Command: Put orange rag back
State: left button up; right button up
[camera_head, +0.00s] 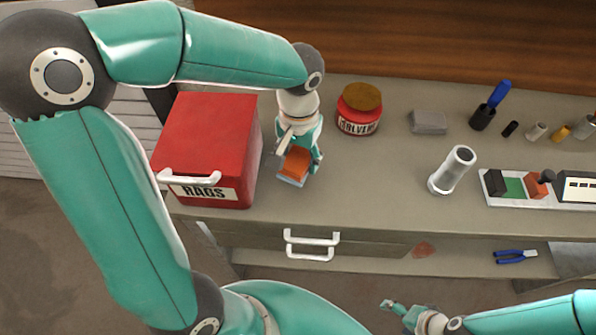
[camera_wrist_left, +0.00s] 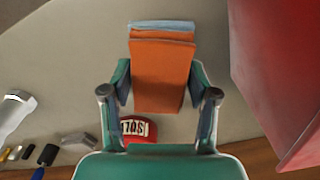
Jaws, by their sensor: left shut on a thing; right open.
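My left gripper (camera_head: 299,170) points down over the worktop and is shut on the folded orange rag (camera_head: 294,162). In the left wrist view, the orange rag (camera_wrist_left: 161,70) sits between both fingers, with a pale blue folded layer (camera_wrist_left: 162,26) against its far edge. I cannot tell whether the rag touches the worktop. The red box labelled RAGS (camera_head: 207,128) stands just left of this gripper; its white handle (camera_head: 188,178) is at the front. The box (camera_wrist_left: 285,60) is at the right of the wrist view. My right gripper (camera_head: 396,308) is open and empty, low in front of the cabinet.
A red SOLVENT jar (camera_head: 359,112) stands right of the left gripper. A grey block (camera_head: 429,122), a white cylinder (camera_head: 452,170) and a parts tray (camera_head: 530,187) lie further right. Blue pliers (camera_head: 515,256) lie on the lower shelf. The worktop's middle front is clear.

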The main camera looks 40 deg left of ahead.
aim_at(298, 157)
pick_arm(q)
jog(key=shift+f, duration=3.2)
jog(key=shift+s, duration=0.1)
jog(key=shift+f, duration=0.1)
jog(key=o, duration=1.1)
notch_tip(298, 157, up, 12)
jog(key=shift+r, duration=0.15)
